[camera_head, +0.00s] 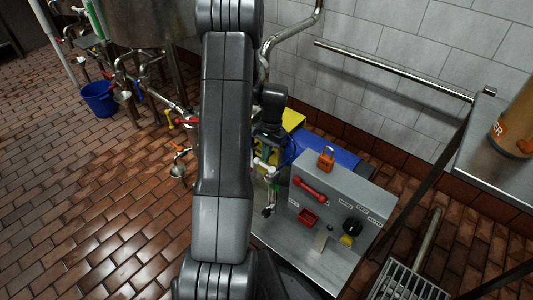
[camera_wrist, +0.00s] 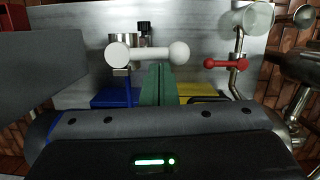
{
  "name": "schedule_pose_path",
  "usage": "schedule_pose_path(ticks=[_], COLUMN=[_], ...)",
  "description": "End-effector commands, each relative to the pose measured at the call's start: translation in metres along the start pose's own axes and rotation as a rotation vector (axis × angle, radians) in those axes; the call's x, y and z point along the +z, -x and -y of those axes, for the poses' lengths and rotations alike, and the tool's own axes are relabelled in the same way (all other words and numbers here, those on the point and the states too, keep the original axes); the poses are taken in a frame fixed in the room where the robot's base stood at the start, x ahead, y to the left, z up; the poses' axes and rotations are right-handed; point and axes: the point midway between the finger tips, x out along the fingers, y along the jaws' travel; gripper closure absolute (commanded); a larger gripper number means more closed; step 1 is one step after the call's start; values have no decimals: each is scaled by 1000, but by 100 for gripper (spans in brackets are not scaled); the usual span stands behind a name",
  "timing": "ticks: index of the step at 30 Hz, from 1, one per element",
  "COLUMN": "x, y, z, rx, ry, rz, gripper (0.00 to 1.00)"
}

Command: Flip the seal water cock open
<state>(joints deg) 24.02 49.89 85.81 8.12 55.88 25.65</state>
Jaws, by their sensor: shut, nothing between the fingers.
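My gripper (camera_wrist: 157,84) shows in the wrist view as two green fingers pressed together, with nothing between them. A white bar-shaped handle with rounded ends (camera_wrist: 150,54) lies crosswise just beyond the fingertips. The fingers overlap it in the picture; I cannot tell whether they touch it. It appears to be the cock's handle, but no label on it is readable. In the head view, white fittings (camera_head: 264,165) stand just below my dark wrist, beside the grey control box. My fingers are hard to make out there.
A grey control box (camera_head: 330,240) carries a red bar handle (camera_head: 310,189), an orange padlock (camera_head: 326,159) and a black knob (camera_head: 352,225). A red lever (camera_wrist: 225,63) is on a pipe to the right in the wrist view. A blue bucket (camera_head: 99,99) stands on the brick floor.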

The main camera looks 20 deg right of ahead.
Motion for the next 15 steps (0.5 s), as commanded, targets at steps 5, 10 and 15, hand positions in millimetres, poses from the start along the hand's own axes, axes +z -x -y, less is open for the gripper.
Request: schedule_pose_path(ticks=[5, 10, 15], x=[2, 5, 11], y=[0, 0, -1], z=[1, 3, 5], rx=[9, 24, 51], ry=[34, 98, 214], rz=[1, 2, 3], gripper=[100, 100, 100])
